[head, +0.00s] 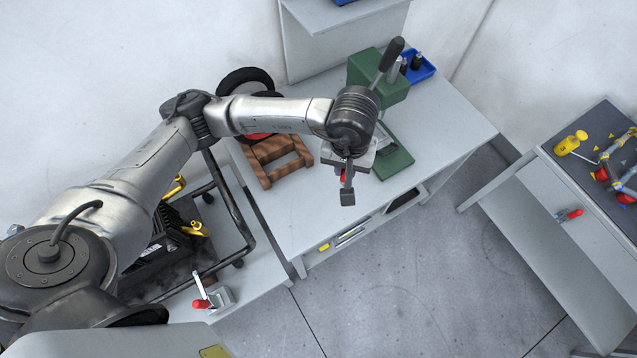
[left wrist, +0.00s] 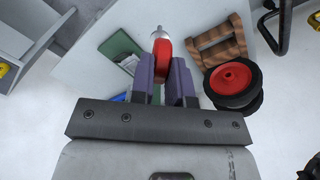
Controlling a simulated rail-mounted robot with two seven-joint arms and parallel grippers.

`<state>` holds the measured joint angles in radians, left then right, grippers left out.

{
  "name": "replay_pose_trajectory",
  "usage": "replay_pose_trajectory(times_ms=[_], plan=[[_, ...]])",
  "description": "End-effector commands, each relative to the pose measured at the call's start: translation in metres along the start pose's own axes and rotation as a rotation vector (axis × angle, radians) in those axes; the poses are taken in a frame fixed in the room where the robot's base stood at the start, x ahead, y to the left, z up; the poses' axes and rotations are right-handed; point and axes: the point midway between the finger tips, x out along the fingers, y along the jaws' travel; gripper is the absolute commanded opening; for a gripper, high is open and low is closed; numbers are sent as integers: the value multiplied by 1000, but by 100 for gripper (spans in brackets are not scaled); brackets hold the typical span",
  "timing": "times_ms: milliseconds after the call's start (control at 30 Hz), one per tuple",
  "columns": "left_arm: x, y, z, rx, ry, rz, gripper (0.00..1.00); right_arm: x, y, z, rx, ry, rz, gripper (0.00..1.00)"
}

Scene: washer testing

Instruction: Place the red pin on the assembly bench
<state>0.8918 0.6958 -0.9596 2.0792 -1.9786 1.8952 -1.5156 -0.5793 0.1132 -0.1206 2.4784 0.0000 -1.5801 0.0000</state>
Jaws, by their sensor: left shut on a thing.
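The red pin (left wrist: 163,62) has a red body and a metallic tip. In the left wrist view it sits between the two purple fingers of my left gripper (left wrist: 162,84), which is shut on it. In the head view, my left gripper (head: 346,184) hangs above the front part of the light grey bench (head: 300,222), and only a bit of the pin's red shows. The same bench top also shows in the left wrist view (left wrist: 85,72). The pin appears held above the top, apart from it. My right gripper is not in view.
A brown wooden block (head: 266,178) and black-and-red wheels (head: 245,80) lie at the bench's left. A green press (head: 365,68) with a lever and a blue tray (head: 419,70) stand at the back. The right front bench top is clear. Another table (head: 575,200) stands right.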

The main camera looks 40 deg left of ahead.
Motion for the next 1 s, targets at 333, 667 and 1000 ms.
replay_pose_trajectory(times_ms=[333,667,1000], plan=[[138,10,-7,-283,-6,-12,0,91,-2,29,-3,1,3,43],[182,10,-10,-401,-5,-22,0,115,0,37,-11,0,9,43],[219,-43,-41,-414,-7,-27,0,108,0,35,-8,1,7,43]])
